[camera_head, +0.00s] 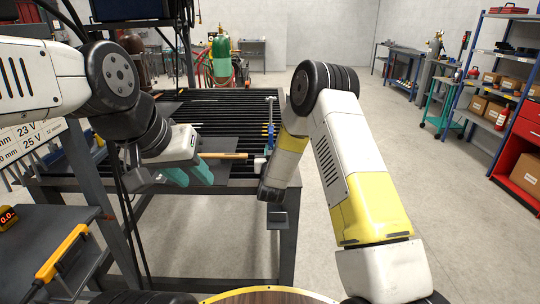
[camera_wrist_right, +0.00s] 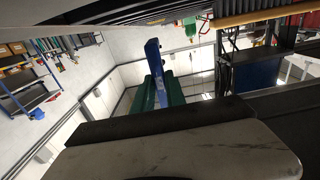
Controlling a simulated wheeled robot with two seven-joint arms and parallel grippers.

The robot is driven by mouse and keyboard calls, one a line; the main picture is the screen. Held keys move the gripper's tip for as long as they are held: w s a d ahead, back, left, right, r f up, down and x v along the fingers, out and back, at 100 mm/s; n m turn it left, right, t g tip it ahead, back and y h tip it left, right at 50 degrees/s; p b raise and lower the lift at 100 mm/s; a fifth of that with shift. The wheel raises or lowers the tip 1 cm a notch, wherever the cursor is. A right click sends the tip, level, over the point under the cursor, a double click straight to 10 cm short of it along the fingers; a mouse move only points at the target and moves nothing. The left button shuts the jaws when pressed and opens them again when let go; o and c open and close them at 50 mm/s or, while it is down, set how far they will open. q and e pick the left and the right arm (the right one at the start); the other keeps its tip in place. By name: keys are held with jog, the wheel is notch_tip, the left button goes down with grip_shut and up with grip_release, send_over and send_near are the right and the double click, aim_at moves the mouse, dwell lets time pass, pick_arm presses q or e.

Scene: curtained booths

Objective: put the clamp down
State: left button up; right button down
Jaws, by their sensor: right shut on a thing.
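The blue clamp (camera_head: 270,137) stands roughly upright at the front right part of the slatted table (camera_head: 225,112), just beyond my right wrist. In the right wrist view the blue clamp (camera_wrist_right: 152,57) sits between the green fingers of my right gripper (camera_wrist_right: 156,92), which is shut on it. I cannot tell whether the clamp touches the table. My left gripper (camera_head: 189,176), with teal fingers apart, is empty at the table's front edge, left of the clamp.
A tool with a wooden handle (camera_head: 224,156) lies near the table's front edge, between my grippers. Thin rods (camera_head: 205,100) lie on the slats farther back. A dark side table (camera_head: 45,245) is at left. Shelves with boxes (camera_head: 490,80) stand far right, with open floor between.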

jog(key=shift+w+a+f, duration=0.1)
jog(key=shift+w+f, duration=0.1)
jog(key=shift+f, duration=0.65)
jog(key=shift+w+f, duration=0.2)
jog(key=shift+f, duration=0.6)
jog(key=c, duration=1.8)
grip_release()
jog(key=shift+f, duration=0.25)
jog(key=o, duration=0.4)
jog(key=shift+o, duration=0.2)
